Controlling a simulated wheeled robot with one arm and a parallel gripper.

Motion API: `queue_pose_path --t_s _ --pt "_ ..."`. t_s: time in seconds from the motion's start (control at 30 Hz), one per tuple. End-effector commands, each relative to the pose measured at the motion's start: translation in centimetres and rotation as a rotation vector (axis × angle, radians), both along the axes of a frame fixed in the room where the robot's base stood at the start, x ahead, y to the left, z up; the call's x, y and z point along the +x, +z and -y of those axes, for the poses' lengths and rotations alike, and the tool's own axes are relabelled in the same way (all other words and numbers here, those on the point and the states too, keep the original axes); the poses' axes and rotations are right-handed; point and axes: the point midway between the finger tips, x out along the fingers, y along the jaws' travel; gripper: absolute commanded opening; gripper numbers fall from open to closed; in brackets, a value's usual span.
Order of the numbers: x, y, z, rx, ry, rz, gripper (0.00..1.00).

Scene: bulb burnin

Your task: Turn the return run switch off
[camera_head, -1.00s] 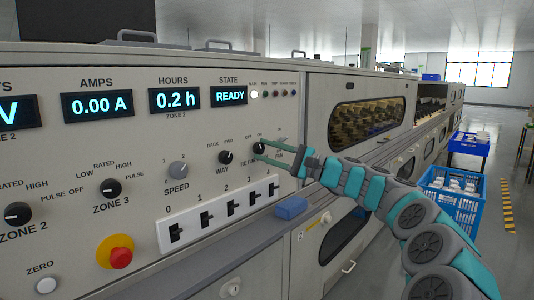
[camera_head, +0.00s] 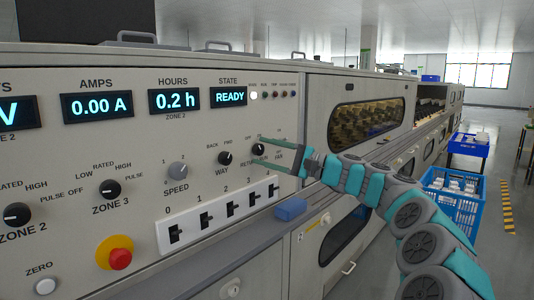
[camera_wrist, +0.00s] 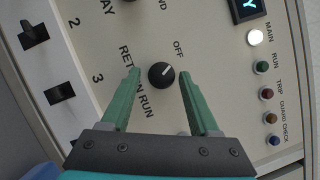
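The return run switch is a black round knob (camera_wrist: 161,75) with a small pale pointer mark, on the cream panel. In the wrist view the mark seems to point up and right, roughly toward the OFF label; its exact setting is hard to tell. The knob also shows in the head view (camera_head: 259,150), right of the WAY knob. My gripper (camera_wrist: 160,74) is open, its two green fingers one on each side of the knob with gaps showing. In the head view my gripper (camera_head: 261,149) reaches in from the right. Whether the fingertips touch the panel cannot be told.
The WAY knob (camera_head: 225,158) and SPEED knob (camera_head: 177,170) are to the left. A row of black toggle switches (camera_head: 234,209) runs below. A blue block (camera_head: 291,209) sticks out under the panel. Indicator lamps (camera_wrist: 262,67) are on the right in the wrist view, with MAIN lit white.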

Motion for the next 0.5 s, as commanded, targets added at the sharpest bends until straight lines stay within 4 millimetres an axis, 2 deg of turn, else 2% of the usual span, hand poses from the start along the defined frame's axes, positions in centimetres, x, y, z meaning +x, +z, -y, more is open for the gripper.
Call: queue_pose_path --t_s 0.07,0.37,0.5 --pt "0.0 0.0 0.0 0.001 0.0 0.0 0.71" --pt "0.0 0.1 0.2 0.001 -0.002 0.0 0.71" --pt "-0.2 -0.1 1.1 0.002 -0.003 0.0 0.71"
